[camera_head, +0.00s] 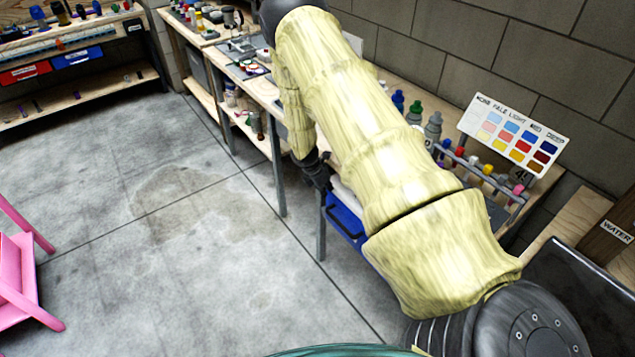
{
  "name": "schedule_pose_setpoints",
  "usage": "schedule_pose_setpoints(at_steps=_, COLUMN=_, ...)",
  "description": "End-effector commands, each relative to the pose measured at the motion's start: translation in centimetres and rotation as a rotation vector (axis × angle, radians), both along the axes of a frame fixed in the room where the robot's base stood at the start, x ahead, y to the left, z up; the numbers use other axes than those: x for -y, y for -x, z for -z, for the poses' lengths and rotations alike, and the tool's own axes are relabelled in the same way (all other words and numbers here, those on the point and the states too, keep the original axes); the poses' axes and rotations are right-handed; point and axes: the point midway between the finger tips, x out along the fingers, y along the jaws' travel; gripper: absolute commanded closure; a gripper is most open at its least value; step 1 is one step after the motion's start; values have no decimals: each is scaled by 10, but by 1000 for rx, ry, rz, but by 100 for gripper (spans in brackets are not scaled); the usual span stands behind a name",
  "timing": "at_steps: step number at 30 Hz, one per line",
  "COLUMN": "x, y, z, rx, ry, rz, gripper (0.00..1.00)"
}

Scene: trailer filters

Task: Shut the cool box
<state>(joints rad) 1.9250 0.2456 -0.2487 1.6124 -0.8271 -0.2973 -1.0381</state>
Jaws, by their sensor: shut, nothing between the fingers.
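A blue box with a dark handle (344,220), which looks like the cool box, sits at the bench's front, mostly hidden behind my arm. A small pale patch shows just above its blue side; I cannot tell whether that is its lid or how far the lid is open. My gripper (319,178) is dark and small in view, just above and left of the blue box, pointing down. Its fingers are shut with nothing seen between them. I cannot tell whether it touches the box.
Workbenches with bottles and tools (240,55) run along the wall. A paint colour chart (515,133) and a rack of bottles (480,170) stand behind my arm. A pink chair (20,280) is at the left. The concrete floor (180,260) between is clear.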

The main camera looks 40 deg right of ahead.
Motion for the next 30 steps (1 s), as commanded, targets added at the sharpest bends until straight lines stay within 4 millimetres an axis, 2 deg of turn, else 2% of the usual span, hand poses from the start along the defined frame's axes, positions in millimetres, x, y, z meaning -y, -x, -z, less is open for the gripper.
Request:
schedule_pose_setpoints(at_steps=4, x=5, y=0, z=0, rx=0, ry=1, rz=0, gripper=100)
schedule_pose_setpoints(at_steps=17, x=4, y=0, z=0, rx=1, ry=1, rz=-1, gripper=100)
schedule_pose_setpoints(at_steps=23, x=-11, y=0, z=-1, rx=-2, ry=1, rz=-1, gripper=100)
schedule_pose_setpoints(at_steps=27, x=-32, y=1, z=-1, rx=-2, ry=1, rz=1, gripper=100)
schedule_pose_setpoints(at_steps=30, x=-36, y=0, z=-11, rx=1, ry=0, rz=5, gripper=100)
